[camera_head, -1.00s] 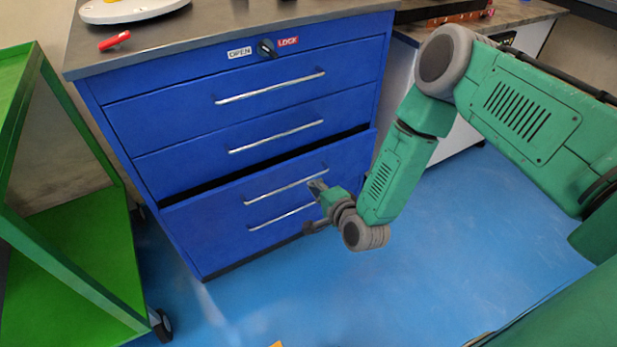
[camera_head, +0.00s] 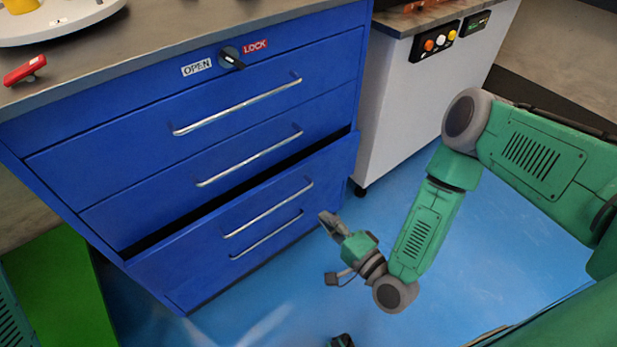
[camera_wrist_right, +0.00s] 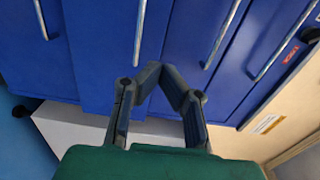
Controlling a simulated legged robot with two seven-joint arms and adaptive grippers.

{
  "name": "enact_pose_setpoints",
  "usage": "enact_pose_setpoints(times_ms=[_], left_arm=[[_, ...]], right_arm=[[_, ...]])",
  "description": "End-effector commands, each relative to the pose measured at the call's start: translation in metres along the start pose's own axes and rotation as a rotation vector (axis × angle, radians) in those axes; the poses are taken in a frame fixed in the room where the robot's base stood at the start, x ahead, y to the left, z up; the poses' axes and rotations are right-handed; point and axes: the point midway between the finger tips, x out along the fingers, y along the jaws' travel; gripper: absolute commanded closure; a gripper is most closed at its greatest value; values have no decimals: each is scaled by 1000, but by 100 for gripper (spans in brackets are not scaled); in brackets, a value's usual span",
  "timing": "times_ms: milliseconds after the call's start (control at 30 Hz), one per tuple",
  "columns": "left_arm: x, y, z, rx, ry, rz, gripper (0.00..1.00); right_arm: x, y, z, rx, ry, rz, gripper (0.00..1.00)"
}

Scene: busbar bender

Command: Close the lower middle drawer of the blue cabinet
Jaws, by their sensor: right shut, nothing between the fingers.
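The blue cabinet (camera_head: 110,160) has several drawers stacked with long silver handles. Its lower middle drawer (camera_head: 190,246) sticks out a little, with a dark gap along its top edge. The drawer's handle (camera_head: 270,208) is clear of any gripper. My right gripper (camera_head: 330,224) is just to the right of the handles, apart from them, and looks empty. In the right wrist view, its fingertips (camera_wrist_right: 167,73) meet, with the lower middle drawer's front (camera_wrist_right: 95,45) and handle (camera_wrist_right: 139,30) beyond. I cannot make out my left gripper.
A white cabinet (camera_head: 400,110) with a button panel (camera_head: 440,40) stands to the right. A green cart (camera_head: 60,290) stands at the lower left. A red tool (camera_head: 24,70) lies on the cabinet's grey top. Blue floor (camera_head: 460,260) is clear at the right.

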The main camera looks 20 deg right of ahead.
Motion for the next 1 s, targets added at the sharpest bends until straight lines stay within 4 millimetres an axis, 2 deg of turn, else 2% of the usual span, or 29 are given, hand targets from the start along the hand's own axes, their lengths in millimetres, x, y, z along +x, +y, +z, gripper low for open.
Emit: enact_pose_setpoints(times_ms=[167, 600, 800, 1000], left_arm=[[6, 0, 2, -1, -4, 0, 60], [33, 0, 3, -1, -3, 0, 60], [40, 0, 3, -1, -2, 0, 60], [41, 0, 3, 0, -2, 0, 60]], right_arm=[[19, 0, 1, -1, -2, -8, 100], [110, 2, 0, -1, -1, -5, 100], [133, 1, 1, 0, -1, -3, 100], [139, 0, 0, 0, -1, -2, 100]])
